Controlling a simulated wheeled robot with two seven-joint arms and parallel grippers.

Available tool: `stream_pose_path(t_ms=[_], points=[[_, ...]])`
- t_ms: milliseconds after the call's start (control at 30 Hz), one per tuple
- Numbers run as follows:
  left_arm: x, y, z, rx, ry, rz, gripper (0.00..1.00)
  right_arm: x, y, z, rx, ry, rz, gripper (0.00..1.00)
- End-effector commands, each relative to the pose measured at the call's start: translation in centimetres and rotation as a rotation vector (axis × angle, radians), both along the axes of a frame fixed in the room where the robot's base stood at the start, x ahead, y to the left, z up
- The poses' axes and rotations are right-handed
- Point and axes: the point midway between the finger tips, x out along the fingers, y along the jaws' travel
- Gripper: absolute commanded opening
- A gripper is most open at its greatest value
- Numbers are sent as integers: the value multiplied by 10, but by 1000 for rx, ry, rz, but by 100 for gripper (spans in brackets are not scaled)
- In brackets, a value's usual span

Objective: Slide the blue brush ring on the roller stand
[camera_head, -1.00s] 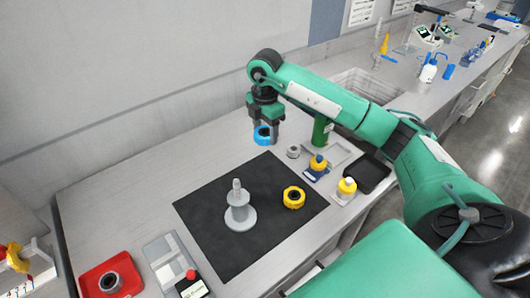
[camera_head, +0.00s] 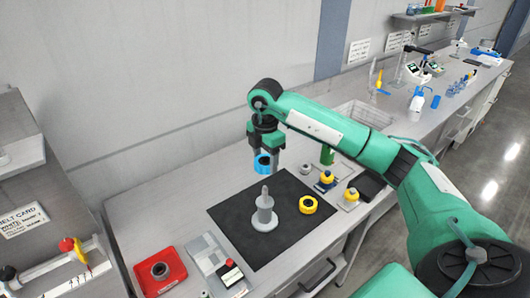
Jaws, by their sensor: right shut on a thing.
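The grey roller stand (camera_head: 264,211) stands upright on the black mat (camera_head: 235,210), with a round base and a bare post. My right gripper (camera_head: 265,152) is shut on the blue brush ring (camera_head: 262,164) and holds it raised, just behind the stand's post in the picture. The ring is apart from the post. A yellow ring (camera_head: 308,204) lies on the mat to the right of the stand. My left gripper is not in view.
A red tray (camera_head: 160,271) with a dark grey ring and a grey device (camera_head: 208,254) stand left of the mat. The counter behind the mat is clear.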

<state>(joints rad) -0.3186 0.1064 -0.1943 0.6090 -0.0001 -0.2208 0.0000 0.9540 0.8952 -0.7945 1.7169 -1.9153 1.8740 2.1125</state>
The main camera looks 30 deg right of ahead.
Motion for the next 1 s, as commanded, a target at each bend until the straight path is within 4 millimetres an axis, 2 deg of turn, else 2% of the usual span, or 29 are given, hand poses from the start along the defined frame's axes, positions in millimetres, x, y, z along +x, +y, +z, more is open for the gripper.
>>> stream_pose_path(t_ms=[133, 300, 433, 667, 833, 1000], points=[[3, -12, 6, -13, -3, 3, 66, 0, -1, 3, -1, 1, -1, 35], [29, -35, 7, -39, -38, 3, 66, 0, -1, 1, -1, 1, 0, 35], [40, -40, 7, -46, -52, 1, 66, 0, 0, 1, 0, 1, 0, 35], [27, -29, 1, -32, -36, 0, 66, 0, 0, -4, 0, 1, 0, 35], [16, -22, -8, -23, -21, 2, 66, 0, -1, -17, 0, 1, 0, 35], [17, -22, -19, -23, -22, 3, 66, 0, -1, -33, 0, 2, 0, 35]])
